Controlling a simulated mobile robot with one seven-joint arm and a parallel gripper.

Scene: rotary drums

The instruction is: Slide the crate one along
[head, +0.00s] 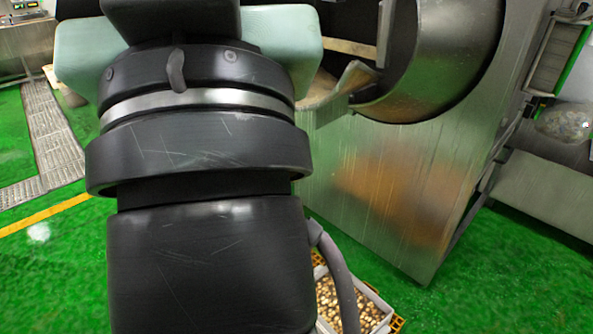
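A crate (374,291) shows at the bottom of the head view, on the green floor in front of the steel drum housing.
A big steel drum (450,55) sits over a metal housing (385,190) right of centre. A steel bench (550,185) stands at the right. Green floor (520,285) is clear at the lower right. A floor grating (50,130) and a yellow line (45,213) lie at the left.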

